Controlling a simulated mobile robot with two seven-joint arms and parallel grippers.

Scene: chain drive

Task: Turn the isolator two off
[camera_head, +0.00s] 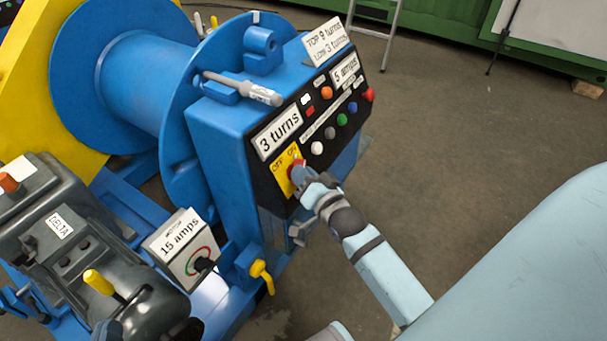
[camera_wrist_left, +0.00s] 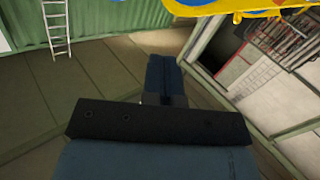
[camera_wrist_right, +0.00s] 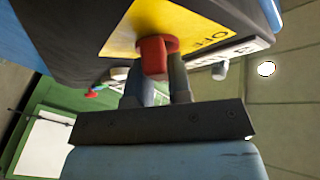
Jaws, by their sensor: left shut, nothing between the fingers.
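The isolator has a yellow plate (camera_head: 274,176) marked OFF and ON and a red knob (camera_head: 297,170), low on the black face of the blue cabinet. My right gripper (camera_head: 304,176) reaches it from the right and covers part of the knob. In the right wrist view the red knob (camera_wrist_right: 154,56) is right at my fingertips (camera_wrist_right: 158,80), with OFF readable on the plate. The fingers stand slightly apart; whether they press on the knob is hidden. My left gripper (camera_wrist_left: 164,72) is shut and empty, pointing over open floor in the left wrist view, away from the isolator.
The cabinet face carries several coloured buttons, such as a white one (camera_head: 317,148) and a red one (camera_head: 368,95). A screwdriver-like tool (camera_head: 243,88) lies on the cabinet's ledge. A box marked 15 amps (camera_head: 183,247) stands lower left. The floor right of the cabinet is clear.

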